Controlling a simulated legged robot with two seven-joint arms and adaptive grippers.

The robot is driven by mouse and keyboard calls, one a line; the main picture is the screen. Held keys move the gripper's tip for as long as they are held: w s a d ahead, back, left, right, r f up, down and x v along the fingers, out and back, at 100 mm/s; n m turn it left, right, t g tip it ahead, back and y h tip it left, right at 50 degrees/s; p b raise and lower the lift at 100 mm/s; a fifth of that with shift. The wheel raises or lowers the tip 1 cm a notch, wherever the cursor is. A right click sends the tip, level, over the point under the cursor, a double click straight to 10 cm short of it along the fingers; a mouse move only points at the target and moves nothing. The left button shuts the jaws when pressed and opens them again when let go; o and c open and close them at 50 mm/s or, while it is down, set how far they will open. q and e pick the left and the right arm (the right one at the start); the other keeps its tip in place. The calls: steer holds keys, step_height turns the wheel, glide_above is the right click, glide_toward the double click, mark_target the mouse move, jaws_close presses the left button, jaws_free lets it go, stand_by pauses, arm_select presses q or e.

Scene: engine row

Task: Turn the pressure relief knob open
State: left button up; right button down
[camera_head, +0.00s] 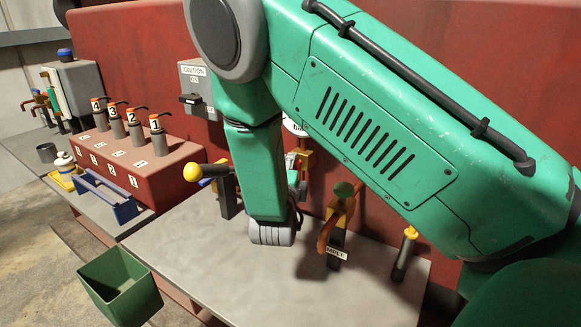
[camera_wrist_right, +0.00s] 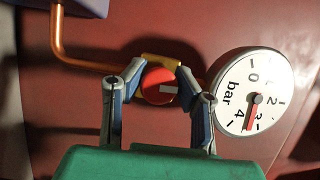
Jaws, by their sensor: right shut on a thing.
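The pressure relief knob (camera_wrist_right: 159,87) is a round red knob with a white mark, in the middle of the right wrist view. My right gripper (camera_wrist_right: 158,75) has its two fingers on either side of the knob and is shut on it. In the head view my green right arm hides the knob and most of the gripper. A white pressure gauge (camera_wrist_right: 252,90) marked "bar" is right of the knob, its red needle between 3 and 4. In the head view only a sliver of the gauge (camera_head: 294,128) shows. My left gripper is not in view.
A copper pipe (camera_wrist_right: 58,35) runs behind the knob. A yellow-ended lever (camera_head: 192,173) and a green-topped valve (camera_head: 344,190) flank my arm. A red block (camera_head: 130,160) with several numbered injectors and a green bin (camera_head: 120,287) are at left. The grey bench front (camera_head: 270,290) is clear.

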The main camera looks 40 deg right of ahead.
steer(key=shift+s+d, duration=0.15)
steer(key=shift+d, duration=0.05)
stand_by(0.3)
steer(key=n+g+y+p, duration=0.1)
steer(key=n+p, duration=0.1)
steer(key=n, duration=0.1)
steer(key=shift+g+p, duration=0.3)
steer(key=shift+p, duration=0.1)
steer(key=n+g+p, duration=0.2)
steer(key=n+p, duration=0.1)
steer(key=n, duration=0.1)
steer(key=shift+p, duration=0.35)
steer(key=n+g+p, duration=0.2)
steer(key=n+p, duration=0.1)
steer(key=p, duration=0.1)
steer(key=shift+n+p, duration=0.3)
steer(key=shift+n, duration=0.1)
steer(key=shift+n+g+p, duration=1)
steer(key=shift+n+p, duration=0.2)
